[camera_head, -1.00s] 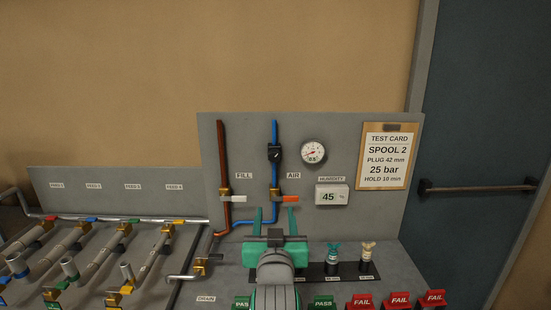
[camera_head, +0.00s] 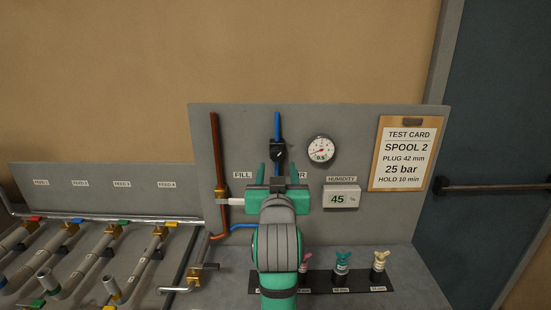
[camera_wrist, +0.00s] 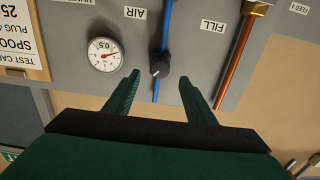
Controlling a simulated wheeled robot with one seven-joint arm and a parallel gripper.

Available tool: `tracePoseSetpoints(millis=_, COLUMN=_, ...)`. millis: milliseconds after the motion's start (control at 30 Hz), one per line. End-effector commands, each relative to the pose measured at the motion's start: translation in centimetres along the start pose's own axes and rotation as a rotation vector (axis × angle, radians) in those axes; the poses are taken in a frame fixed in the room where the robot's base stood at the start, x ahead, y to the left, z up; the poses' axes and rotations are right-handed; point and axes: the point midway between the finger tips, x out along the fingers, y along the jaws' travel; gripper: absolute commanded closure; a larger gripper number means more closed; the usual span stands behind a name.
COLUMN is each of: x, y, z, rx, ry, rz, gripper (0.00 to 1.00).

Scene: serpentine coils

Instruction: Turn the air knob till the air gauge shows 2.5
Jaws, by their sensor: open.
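The air knob (camera_head: 277,152) is a black knob on the blue air pipe, upper middle of the panel; the wrist view shows it (camera_wrist: 160,66) with a pale mark on its face. The air gauge (camera_head: 320,149) is a round white dial to its right, with a red needle; its display reads 0.5 in the wrist view (camera_wrist: 105,54). My gripper (camera_head: 277,172) has green fingers, open and empty. In the wrist view its fingertips (camera_wrist: 158,76) lie on either side of the knob, apart from it. My gripper hides the AIR valve handle and part of the AIR label.
The blue pipe (camera_head: 277,125) and copper fill pipe (camera_head: 214,150) run up the grey panel. A humidity display (camera_head: 341,197) reads 45. A test card (camera_head: 403,153) hangs at right. Coloured plugs (camera_head: 342,263) stand on the bench below. Feed valves (camera_head: 110,245) fill the left.

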Motion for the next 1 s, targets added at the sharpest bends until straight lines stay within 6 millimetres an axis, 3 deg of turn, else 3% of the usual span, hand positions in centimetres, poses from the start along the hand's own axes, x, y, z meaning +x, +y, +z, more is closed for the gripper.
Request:
tracePoseSetpoints(millis=200, x=4.0, y=-0.2, z=0.0, rx=0.000, ry=-0.002, rz=-0.003, gripper=0.50)
tracePoseSetpoints(millis=400, x=6.4, y=-0.5, z=0.0, rx=0.000, ry=-0.002, rz=-0.006, gripper=0.50)
tracePoseSetpoints(millis=833, x=7.4, y=-0.5, z=0.0, rx=0.000, ry=0.000, rz=-0.006, gripper=0.50)
tracePoseSetpoints(millis=867, x=7.4, y=-0.5, z=0.0, rx=0.000, ry=0.000, rz=-0.006, gripper=0.52)
tracePoseSetpoints(millis=1000, x=7.4, y=-0.5, z=0.0, rx=0.000, ry=0.000, rz=-0.006, gripper=0.86)
